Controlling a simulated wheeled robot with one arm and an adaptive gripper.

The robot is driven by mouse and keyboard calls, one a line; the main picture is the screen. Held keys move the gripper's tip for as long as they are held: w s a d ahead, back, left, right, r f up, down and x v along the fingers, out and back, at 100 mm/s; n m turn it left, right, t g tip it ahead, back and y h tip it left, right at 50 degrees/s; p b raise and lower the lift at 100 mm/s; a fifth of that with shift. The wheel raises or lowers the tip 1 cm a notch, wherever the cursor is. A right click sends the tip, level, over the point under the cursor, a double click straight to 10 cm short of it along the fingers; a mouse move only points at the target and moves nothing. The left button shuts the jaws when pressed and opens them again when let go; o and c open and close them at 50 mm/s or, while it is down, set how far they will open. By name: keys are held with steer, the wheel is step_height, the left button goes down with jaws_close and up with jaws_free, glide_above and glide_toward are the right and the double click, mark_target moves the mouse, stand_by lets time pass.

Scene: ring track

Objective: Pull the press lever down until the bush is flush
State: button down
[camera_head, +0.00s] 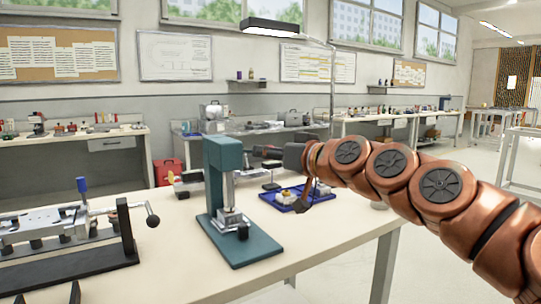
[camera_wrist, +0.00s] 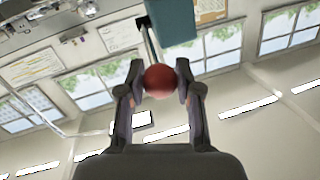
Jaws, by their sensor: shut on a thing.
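The teal press (camera_head: 222,158) stands on the light table with its base plate (camera_head: 258,246) flat. A silvery ram comes down to a metal block (camera_head: 232,219) on the base. The bush is too small to make out, so I cannot tell how it sits. In the wrist view the press head (camera_wrist: 173,20) is at the top, and the lever's thin rod (camera_wrist: 149,45) ends in a red ball knob (camera_wrist: 159,81). My gripper (camera_wrist: 160,83) is shut on this knob, one finger on each side. In the head view my gripper (camera_head: 270,154) is just right of the press head; the knob is hidden.
A clamp fixture (camera_head: 68,240) with a black ball handle stands at the table's left. A blue tray (camera_head: 298,199) with small parts lies behind and right of the press. The table front between fixture and press is clear. A lamp (camera_head: 270,27) hangs above.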

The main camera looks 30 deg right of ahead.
steer(key=shift+f+b, duration=0.55)
steer(key=shift+f, duration=0.4)
steer(key=c, duration=0.8)
jaws_free()
steer(key=shift+r, duration=0.1)
steer(key=shift+r, duration=0.15)
step_height(320, 180, up, 8)
steer(key=shift+r, duration=0.85)
steer(key=shift+a, duration=0.1)
